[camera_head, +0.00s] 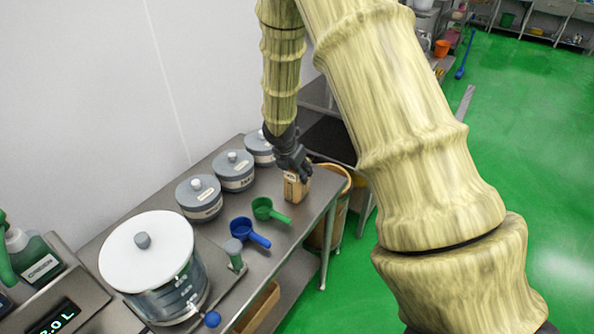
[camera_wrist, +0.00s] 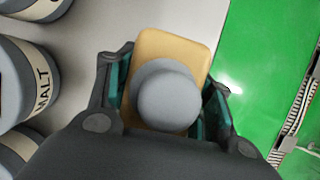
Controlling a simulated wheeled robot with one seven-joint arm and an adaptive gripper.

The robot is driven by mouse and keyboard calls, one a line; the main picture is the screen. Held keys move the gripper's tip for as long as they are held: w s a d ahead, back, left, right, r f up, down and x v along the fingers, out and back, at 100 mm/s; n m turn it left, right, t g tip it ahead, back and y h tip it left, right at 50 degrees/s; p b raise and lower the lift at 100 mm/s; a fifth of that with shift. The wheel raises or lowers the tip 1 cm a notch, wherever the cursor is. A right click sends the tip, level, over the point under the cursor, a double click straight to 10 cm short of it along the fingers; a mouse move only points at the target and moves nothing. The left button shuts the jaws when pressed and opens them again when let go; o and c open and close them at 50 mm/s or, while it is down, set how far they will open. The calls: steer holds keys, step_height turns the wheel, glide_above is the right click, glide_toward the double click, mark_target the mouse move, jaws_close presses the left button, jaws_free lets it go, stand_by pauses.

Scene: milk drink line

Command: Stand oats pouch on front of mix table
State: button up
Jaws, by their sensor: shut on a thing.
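The oats pouch (camera_head: 294,189) is a small tan pack with a pale label, at the right end of the steel mix table (camera_head: 283,237) in the head view. My gripper (camera_head: 300,170) is above it, shut on it. In the wrist view the pouch (camera_wrist: 180,46) shows from above as a tan rounded block with a grey round cap (camera_wrist: 168,95), between the two fingers of my gripper (camera_wrist: 165,95). The pouch looks upright, close to the table's edge. Its underside is not clear, so I cannot tell whether it touches the table top.
Several grey lidded canisters stand along the wall, one marked MALT (camera_wrist: 35,85). A green scoop (camera_head: 266,210), a blue scoop (camera_head: 245,230) and a large white-lidded vessel (camera_head: 150,260) stand nearer. A tan bin (camera_head: 332,222) is beyond the table edge. Green floor lies right.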

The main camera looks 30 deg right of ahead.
steer(key=shift+f, duration=0.1)
steer(key=o, duration=1.6)
steer(key=b+v, duration=0.1)
steer(key=v, duration=1.1)
steer(key=shift+b, duration=0.35)
